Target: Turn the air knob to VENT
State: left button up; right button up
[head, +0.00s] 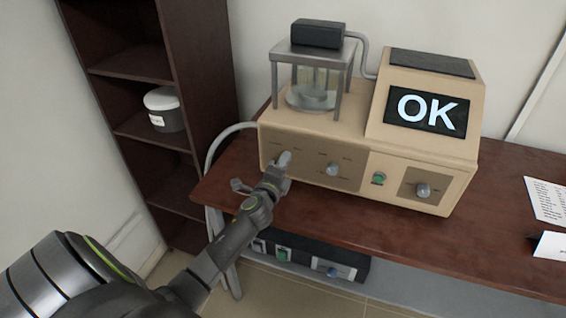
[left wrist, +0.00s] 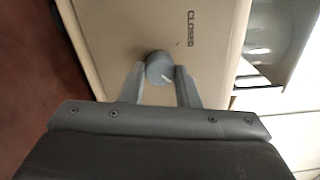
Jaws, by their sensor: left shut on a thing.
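A beige instrument (head: 330,125) stands on the table with a row of knobs along its front. My left gripper (head: 277,171) is at the leftmost knob (head: 285,158), which it partly hides. In the left wrist view my left gripper (left wrist: 160,84) is shut on this round grey knob (left wrist: 159,68), one finger on each side. No VENT label is legible, and the small panel lettering is too small to read in the head view. My right gripper is out of view.
A middle knob (head: 333,169), a green button (head: 379,178) and a right knob (head: 423,190) share the front. The screen (head: 427,111) reads OK. A glass chamber (head: 312,85) sits on top. A dark unit (head: 320,262) is below the table (head: 380,228); a shelf stands left.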

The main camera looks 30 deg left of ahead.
pick_arm(q)
jog(key=shift+f, duration=0.1)
dwell(0.4)
jog(key=o, duration=1)
jog(key=shift+c, duration=0.2)
jog(key=b+v, duration=0.1)
jog(key=v, duration=1.6)
jog(key=shift+s+d, duration=0.15)
